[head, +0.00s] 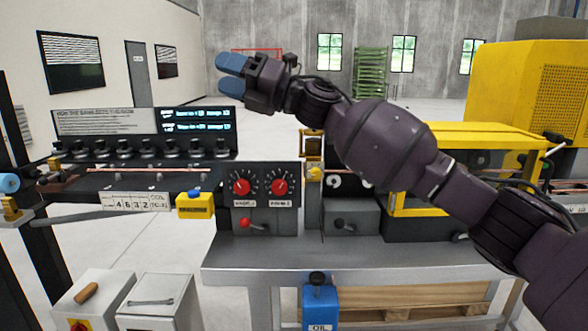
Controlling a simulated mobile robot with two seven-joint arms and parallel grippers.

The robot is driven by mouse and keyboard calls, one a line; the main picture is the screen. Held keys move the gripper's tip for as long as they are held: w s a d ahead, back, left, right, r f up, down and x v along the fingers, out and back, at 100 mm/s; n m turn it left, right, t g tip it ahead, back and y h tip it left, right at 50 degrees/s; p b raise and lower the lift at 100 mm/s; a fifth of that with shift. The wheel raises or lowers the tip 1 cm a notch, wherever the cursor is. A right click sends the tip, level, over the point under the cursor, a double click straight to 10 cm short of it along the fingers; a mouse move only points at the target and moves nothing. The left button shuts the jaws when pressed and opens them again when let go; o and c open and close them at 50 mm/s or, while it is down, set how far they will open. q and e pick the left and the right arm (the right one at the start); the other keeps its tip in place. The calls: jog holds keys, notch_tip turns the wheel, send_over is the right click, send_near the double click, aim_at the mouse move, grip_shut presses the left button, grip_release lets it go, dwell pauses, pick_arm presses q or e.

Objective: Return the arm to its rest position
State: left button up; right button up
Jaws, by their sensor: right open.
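My right arm (388,145) reaches in from the lower right across the picture. My right gripper (232,75) has blue fingertips with a gap between them. It is open and empty, raised in front of the pale wall and above the machine's display. A copper tube (120,171) lies along the machine's rail at the left, below a row of dark rollers (145,150). The gripper is well apart from the tube in the picture. My left gripper is not in view.
A control box with two red dials (262,186) stands on the grey bench (300,255), with a yellow machine frame (470,138) to the right. A yellow box (195,206) with a blue button sits left of the dials. Grey cabinets (155,300) stand at the lower left. The space around the gripper looks clear.

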jog(key=s+d+f+m+t+h, duration=0.1)
jog(key=d+f+m+t+h, duration=0.5)
jog(key=f+m, duration=0.55)
jog(key=d+f+m+t+h, duration=0.3)
jog(key=d+f+m+t, duration=0.1)
jog(key=d+f+m, duration=0.65)
jog(key=s+d+f+m+t+h, duration=0.1)
jog(key=d+f+m+t+h, duration=0.45)
jog(key=f+m, duration=0.65)
jog(key=s+d+f+m+g+h, duration=0.2)
jog(key=s+d+f, duration=0.3)
jog(key=s+f, duration=0.5)
jog(key=s+d+f+m+g+h, duration=0.2)
jog(key=s+d+f, duration=0.4)
jog(key=s+f, duration=0.5)
jog(key=s+d+f+m+g+h, duration=0.2)
jog(key=s+d+f, duration=0.4)
jog(key=s+f, duration=0.4)
jog(key=shift+s+f+m+h, duration=0.3)
jog(key=shift+s+m+h, duration=0.25)
jog(key=shift+m, duration=0.45)
jog(key=shift+g, duration=0.25)
